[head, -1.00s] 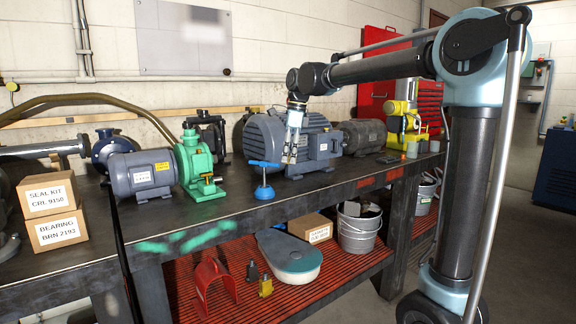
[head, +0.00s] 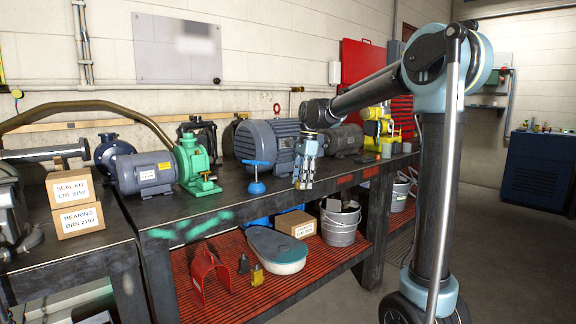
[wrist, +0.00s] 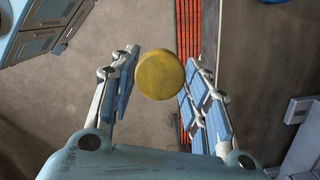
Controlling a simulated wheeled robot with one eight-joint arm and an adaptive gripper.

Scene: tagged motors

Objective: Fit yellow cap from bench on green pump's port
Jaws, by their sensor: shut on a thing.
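The yellow cap (wrist: 160,74) shows as a round disc between the fingertips of my gripper (wrist: 157,80) in the wrist view. My gripper is shut on it. In the head view my gripper (head: 304,183) points down by the bench's front edge, right of the blue-handled valve; the cap cannot be made out there. The green pump (head: 193,163) stands on the bench to the left, joined to a grey motor (head: 146,173). My gripper is well apart from the pump. I cannot make out the pump's port clearly.
A blue-handled valve (head: 256,180) stands on the bench between the pump and my gripper. A large grey-blue motor (head: 266,140) is behind. Two labelled boxes (head: 77,220) are stacked at left. The lower red shelf (head: 222,299) holds a bucket (head: 341,225) and parts.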

